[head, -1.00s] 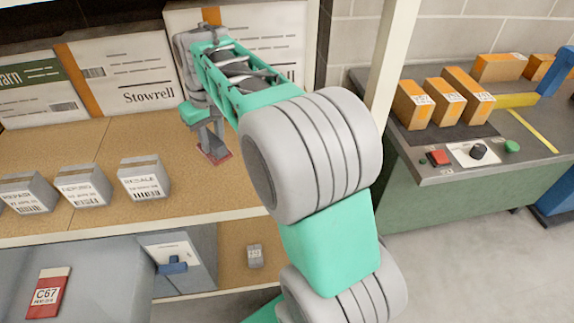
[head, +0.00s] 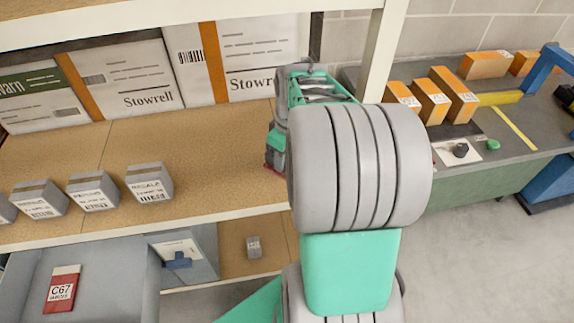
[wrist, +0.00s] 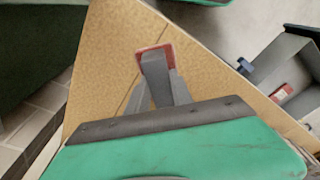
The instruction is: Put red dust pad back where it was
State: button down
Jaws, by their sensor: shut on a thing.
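A red pad (wrist: 155,54) shows at the tips of my gripper (wrist: 158,68) in the wrist view, with the shelf board behind it. My gripper is shut on it. In the head view only a red edge of the pad (head: 273,170) shows, low over the right part of the upper shelf (head: 220,140); my arm hides most of the gripper. I cannot tell whether the pad touches the shelf.
Several small grey boxes (head: 150,182) stand along the shelf's front edge. Large white cartons (head: 125,70) stand at the back. A white post (head: 384,50) rises close right of my arm. A grey bin (head: 110,265) holds a red C67 packet (head: 62,288). A bench (head: 490,165) with orange boxes is right.

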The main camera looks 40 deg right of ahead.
jog(key=f, duration=0.1)
jog(key=d+f, duration=0.1)
jog(key=f, duration=0.2)
jog(key=shift+w+d+f, duration=0.35)
jog(key=shift+d, duration=0.05)
jog(key=shift+f, duration=0.3)
jog(key=shift+f, duration=0.1)
jog(key=shift+f, duration=0.15)
jog(key=c, duration=1.1)
grip_release()
